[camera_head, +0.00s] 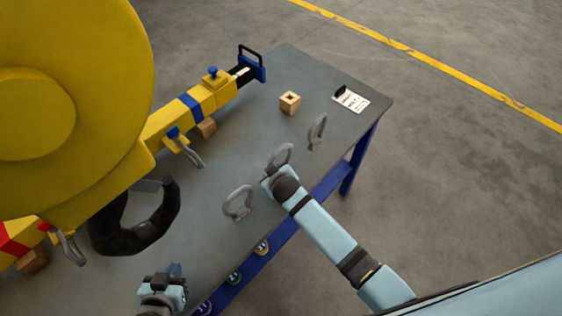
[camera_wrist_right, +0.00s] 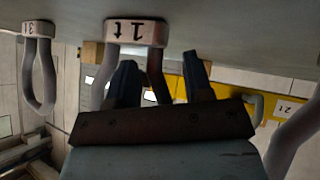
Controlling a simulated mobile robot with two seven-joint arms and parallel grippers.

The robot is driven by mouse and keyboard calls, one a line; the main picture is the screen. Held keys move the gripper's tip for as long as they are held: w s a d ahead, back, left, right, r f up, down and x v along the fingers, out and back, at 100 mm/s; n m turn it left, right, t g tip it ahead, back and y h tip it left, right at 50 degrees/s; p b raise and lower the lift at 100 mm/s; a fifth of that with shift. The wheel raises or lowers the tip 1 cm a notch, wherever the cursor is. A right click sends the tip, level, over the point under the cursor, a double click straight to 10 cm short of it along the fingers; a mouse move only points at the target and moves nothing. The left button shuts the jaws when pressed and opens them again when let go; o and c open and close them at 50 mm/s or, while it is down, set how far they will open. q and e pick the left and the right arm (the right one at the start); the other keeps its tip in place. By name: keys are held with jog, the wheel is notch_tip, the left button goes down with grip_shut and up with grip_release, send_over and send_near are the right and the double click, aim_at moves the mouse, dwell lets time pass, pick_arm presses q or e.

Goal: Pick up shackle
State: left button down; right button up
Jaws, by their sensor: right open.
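Three grey shackles stand on the dark table: a near one (camera_head: 238,203), a middle one (camera_head: 281,155) and a far one (camera_head: 317,131). My right gripper (camera_head: 268,175) is open beside the middle shackle. In the right wrist view, this shackle's block (camera_wrist_right: 137,33) is marked "1t". One of its legs appears between the open fingers of my right gripper (camera_wrist_right: 162,80); I cannot tell whether they touch it. Another shackle (camera_wrist_right: 38,75) shows at the left. My left gripper (camera_head: 172,280) is low in the head view, apart from the shackles; its jaw gap is unclear.
A yellow beam (camera_head: 165,122) with blue bands and hanging shackles (camera_head: 190,152) lies along the table's left. A wooden block (camera_head: 290,102) and a white card (camera_head: 352,99) sit at the far end. A black curved part (camera_head: 130,235) lies near the beam.

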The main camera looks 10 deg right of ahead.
jog(key=shift+s+r, duration=0.15)
jog(key=shift+s, duration=0.05)
jog(key=shift+c, duration=1)
grip_shut()
notch_tip(320, 180, up, 20)
jog(key=shift+b, duration=0.4)
